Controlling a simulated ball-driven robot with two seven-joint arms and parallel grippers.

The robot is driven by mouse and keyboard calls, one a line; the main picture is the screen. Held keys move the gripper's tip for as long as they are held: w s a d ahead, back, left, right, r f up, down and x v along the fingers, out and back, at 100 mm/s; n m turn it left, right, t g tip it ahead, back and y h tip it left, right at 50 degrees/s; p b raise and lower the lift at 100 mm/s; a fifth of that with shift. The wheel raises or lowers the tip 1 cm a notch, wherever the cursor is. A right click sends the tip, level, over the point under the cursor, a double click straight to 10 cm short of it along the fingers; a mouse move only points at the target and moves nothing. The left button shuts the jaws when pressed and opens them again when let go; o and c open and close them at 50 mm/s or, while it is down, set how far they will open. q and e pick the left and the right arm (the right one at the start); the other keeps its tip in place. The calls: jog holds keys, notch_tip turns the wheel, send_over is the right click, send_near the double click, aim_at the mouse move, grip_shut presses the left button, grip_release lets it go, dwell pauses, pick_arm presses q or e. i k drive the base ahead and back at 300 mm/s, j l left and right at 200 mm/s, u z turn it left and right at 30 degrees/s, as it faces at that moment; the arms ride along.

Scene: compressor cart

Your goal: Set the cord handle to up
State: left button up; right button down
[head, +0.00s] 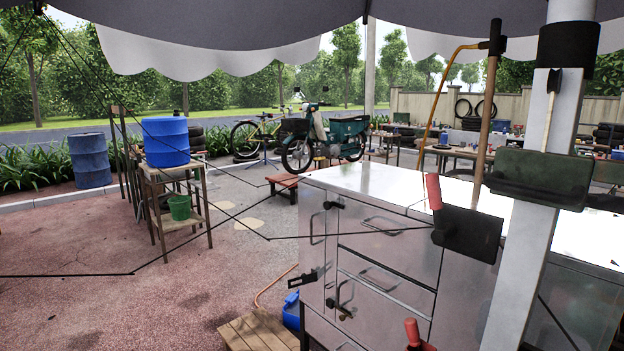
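I cannot tell for sure which part is the cord handle. A lever with a red grip (434,191) stands nearly upright beside a dark plate (468,233), in front of the metal cabinet. A second red grip (413,332) shows at the bottom edge, its lower part cut off. A dark green block (537,178) is on the pale post (520,255) at the right, and a thin pale strip (548,112) hangs above it from a small black piece (554,80). Neither of my grippers can be made out in the head view.
The metal cabinet (385,185) with drawers fills the lower right. Black latches (303,279) stick out from its front. Thin dark lines (350,235) cross the view from the left. A wooden pallet (257,333) lies lower centre. The paved floor at left is mostly clear.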

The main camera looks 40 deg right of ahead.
aim_at(555, 181)
jog(key=z, duration=2.1)
